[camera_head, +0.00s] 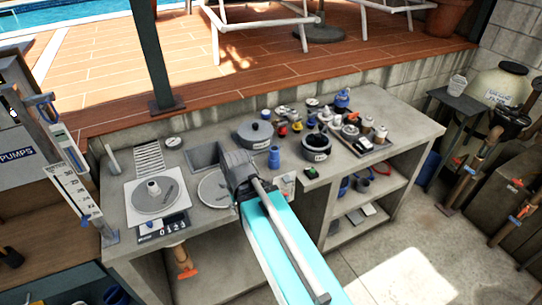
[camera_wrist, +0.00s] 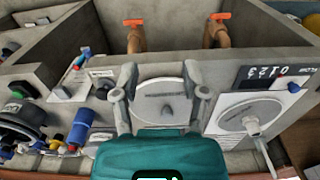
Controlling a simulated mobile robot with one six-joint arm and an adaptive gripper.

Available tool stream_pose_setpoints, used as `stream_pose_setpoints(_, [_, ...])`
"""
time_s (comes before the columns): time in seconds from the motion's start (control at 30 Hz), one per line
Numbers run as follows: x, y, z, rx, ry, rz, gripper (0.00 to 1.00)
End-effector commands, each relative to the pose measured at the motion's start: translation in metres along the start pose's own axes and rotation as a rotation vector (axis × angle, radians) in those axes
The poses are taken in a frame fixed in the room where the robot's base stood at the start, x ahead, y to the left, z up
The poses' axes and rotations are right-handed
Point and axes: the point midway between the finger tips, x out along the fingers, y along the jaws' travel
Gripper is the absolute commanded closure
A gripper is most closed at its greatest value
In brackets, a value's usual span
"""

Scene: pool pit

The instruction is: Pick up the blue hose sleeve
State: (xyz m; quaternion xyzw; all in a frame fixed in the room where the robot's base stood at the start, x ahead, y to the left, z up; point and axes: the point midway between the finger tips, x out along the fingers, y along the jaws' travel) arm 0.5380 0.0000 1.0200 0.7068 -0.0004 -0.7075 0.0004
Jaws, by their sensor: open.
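The blue hose sleeve (camera_head: 274,157) stands upright on the grey counter, just right of my gripper in the head view. In the wrist view the blue sleeve (camera_wrist: 80,127) is at the lower left, outside my fingers. My gripper (camera_head: 238,172) hangs above the counter beside a round grey lid. In the wrist view my gripper (camera_wrist: 160,82) is open and empty, its two fingers spread over the round plate (camera_wrist: 160,101). The fingertips are partly hidden in the head view by my own gripper body.
A grey lidded pot (camera_head: 254,134) stands close behind the sleeve. A second dark pot (camera_head: 317,148) and several small fittings crowd the right. A recessed sink (camera_head: 205,156) lies behind my gripper.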

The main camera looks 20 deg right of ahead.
Motion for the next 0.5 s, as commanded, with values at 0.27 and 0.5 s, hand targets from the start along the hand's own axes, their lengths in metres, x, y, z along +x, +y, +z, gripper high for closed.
stream_pose_setpoints(0.27, [0.0,0.0,-0.001,0.0,0.0,0.0,0.3])
stream_pose_setpoints(0.5, [-0.005,0.013,-0.022,0.008,0.029,-0.007,0.01])
